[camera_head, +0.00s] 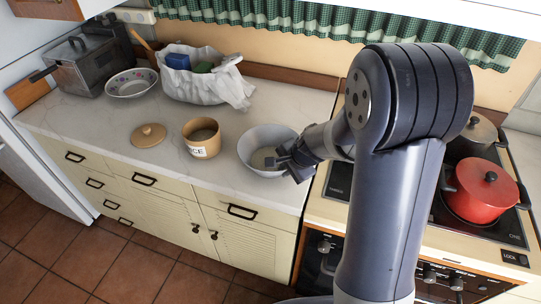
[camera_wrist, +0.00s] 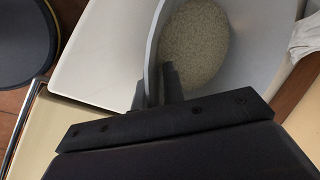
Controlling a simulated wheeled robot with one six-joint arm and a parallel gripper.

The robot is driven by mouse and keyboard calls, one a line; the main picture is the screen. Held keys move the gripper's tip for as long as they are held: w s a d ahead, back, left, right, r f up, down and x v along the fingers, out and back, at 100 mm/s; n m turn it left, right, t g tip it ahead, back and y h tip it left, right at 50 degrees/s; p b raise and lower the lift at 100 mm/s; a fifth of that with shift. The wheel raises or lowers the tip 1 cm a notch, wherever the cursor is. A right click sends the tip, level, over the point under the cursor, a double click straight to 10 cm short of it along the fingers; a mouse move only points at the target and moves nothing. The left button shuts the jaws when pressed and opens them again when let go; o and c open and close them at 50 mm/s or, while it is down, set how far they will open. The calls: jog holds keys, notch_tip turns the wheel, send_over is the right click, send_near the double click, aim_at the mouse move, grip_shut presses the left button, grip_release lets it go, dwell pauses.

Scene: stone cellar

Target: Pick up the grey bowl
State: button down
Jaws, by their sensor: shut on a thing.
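The grey bowl (camera_head: 253,139) is on the white counter, left of the stove, and holds pale grains that look like rice. My gripper (camera_head: 277,162) is at the bowl's right front rim. In the wrist view the bowl (camera_wrist: 244,78) fills the upper right, with the grains inside. There my gripper (camera_wrist: 160,84) is shut on the bowl's wall, one finger on each side of it. The fingertips are partly hidden by the wall. Whether the bowl's base touches the counter I cannot tell.
A tan canister (camera_head: 200,139) stands left of the bowl, its lid (camera_head: 149,135) farther left. A white bag (camera_head: 205,88), a patterned bowl (camera_head: 131,84) and a metal appliance (camera_head: 92,62) stand behind. A red pot (camera_head: 484,192) is on the stove at right.

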dwell(0.4)
notch_tip(320, 180, up, 10)
jog(key=shift+r+p, duration=0.1)
jog(key=shift+p, duration=0.35)
jog(key=c, duration=2.1)
grip_release()
grip_shut()
jog(key=shift+a, duration=0.1)
